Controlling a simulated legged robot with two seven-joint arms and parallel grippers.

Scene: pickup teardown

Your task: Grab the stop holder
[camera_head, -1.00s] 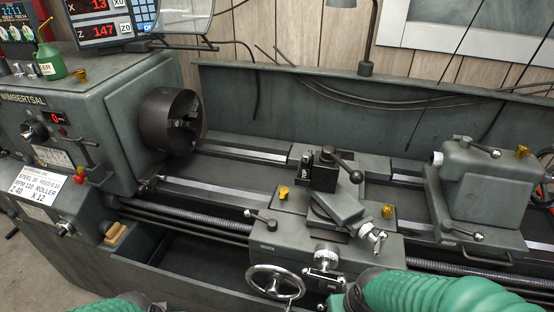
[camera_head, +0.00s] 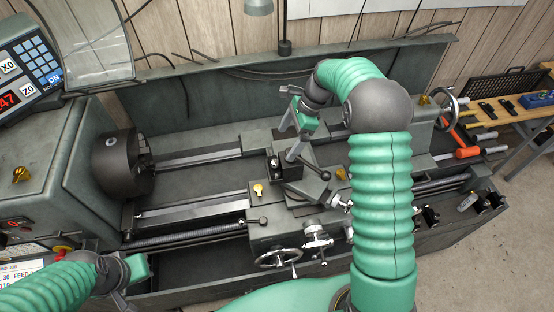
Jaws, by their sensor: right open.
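A dark holder block (camera_head: 276,164) sits on the left side of the tool post on the lathe carriage. It looks like the stop holder, but it is too small to be sure. My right gripper (camera_head: 293,157) reaches down from above at the tool post, its fingers beside and just right of this block. It is open; whether the fingers touch the block cannot be told. The gripper and arm hide part of the tool post. My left gripper (camera_head: 124,300) is low at the left, away from the carriage, and its jaws do not show clearly.
The lathe chuck (camera_head: 120,165) is at the left of the bed. A handwheel (camera_head: 280,259) is on the carriage front. A wooden bench (camera_head: 497,112) with tools is at the right. My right arm hides much of the tailstock.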

